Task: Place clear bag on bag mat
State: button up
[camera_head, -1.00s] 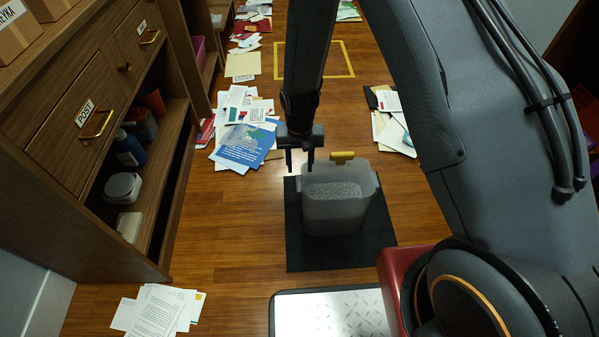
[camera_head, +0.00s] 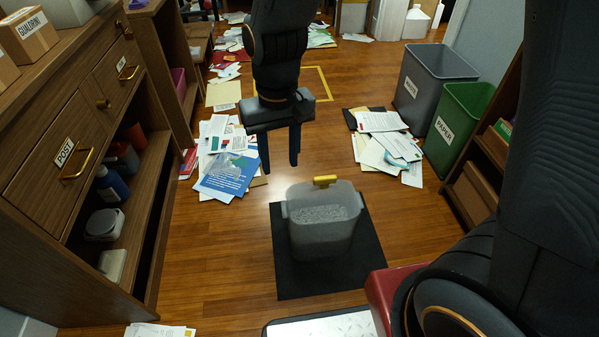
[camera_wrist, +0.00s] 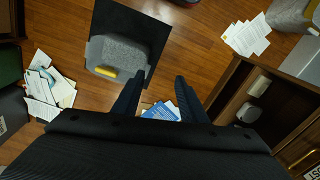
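The clear bag (camera_head: 322,226) is a translucent grey bag with shredded paper inside and a yellow clip on its top edge. It stands upright on the black bag mat (camera_head: 300,281), with bare mat around it. In the wrist view the bag (camera_wrist: 118,53) rests on the mat (camera_wrist: 152,32), at the upper left. My gripper (camera_head: 279,153) is raised behind and to the left of the bag in the head view, apart from it. Its two fingers are spread with nothing between them, as the wrist view of my gripper (camera_wrist: 155,95) also shows.
Paper piles (camera_head: 228,160) lie by the left cabinet (camera_head: 70,150), and more papers (camera_head: 388,145) lie at the right. A grey bin (camera_head: 430,85) and a green paper bin (camera_head: 461,125) stand at the right. A yellow floor outline (camera_head: 318,84) lies behind my gripper. Floor left of the mat is clear.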

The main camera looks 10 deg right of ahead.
jog(key=s+d+r+n, duration=0.2)
jog(key=s+r, duration=0.6)
jog(key=s, duration=0.4)
jog(key=shift+s+d, duration=0.2)
jog(key=shift+s, duration=0.05)
jog(key=d+r+m+p, duration=0.4)
jog(key=d+r+p, duration=1)
jog(key=p, duration=0.9)
notch_tip(320, 180, up, 4)
jog(key=shift+s+f+m+p, duration=0.25)
jog(key=shift+s+m+p, duration=0.05)
jog(key=shift+s+m, duration=0.1)
